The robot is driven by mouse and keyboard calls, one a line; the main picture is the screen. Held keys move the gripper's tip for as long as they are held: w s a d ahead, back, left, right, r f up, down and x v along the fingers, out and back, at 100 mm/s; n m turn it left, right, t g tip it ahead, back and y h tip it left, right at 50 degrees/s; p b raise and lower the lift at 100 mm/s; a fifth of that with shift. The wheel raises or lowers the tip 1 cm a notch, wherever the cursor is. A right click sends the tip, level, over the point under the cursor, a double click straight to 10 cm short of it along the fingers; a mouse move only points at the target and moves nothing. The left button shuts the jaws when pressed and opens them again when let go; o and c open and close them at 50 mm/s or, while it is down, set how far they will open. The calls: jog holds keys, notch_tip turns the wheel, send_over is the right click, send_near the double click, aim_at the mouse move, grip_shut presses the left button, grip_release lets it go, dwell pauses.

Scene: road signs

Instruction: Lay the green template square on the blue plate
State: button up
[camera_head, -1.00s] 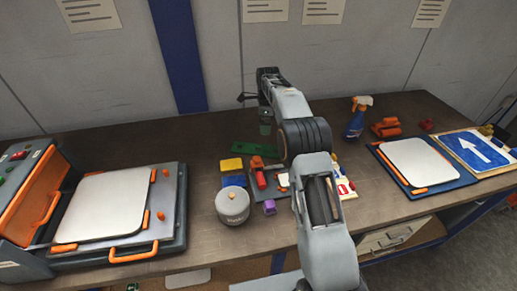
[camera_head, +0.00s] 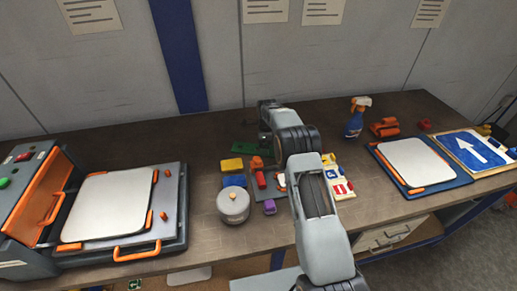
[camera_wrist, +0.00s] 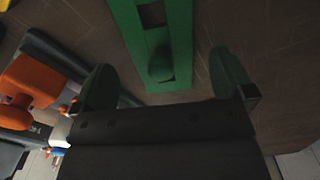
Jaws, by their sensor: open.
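The green template square (camera_head: 243,146) lies flat on the bench's back middle, partly hidden by my arm in the head view. In the wrist view it is a long green bar (camera_wrist: 182,60) with dark slots and a raised green knob. My gripper (camera_wrist: 165,82) is open, with its two green-padded fingers apart on either side of the bar's near end. It holds nothing; its height above the bar is hard to tell. The blue plate (camera_head: 492,156) with a white arrow lies on a pale board at the far right of the bench.
A grey pot (camera_head: 233,206), yellow block (camera_head: 231,165) and small tools crowd the middle. A white panel on a dark blue base (camera_head: 447,184), a spray bottle (camera_head: 355,120) and an orange object (camera_head: 384,128) stand toward the right. An orange-grey press (camera_head: 120,210) fills the left.

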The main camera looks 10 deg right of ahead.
jog(key=shift+f, duration=1.3)
jog(key=c, duration=1.1)
jog(key=shift+o, duration=0.2)
jog(key=shift+r, duration=0.15)
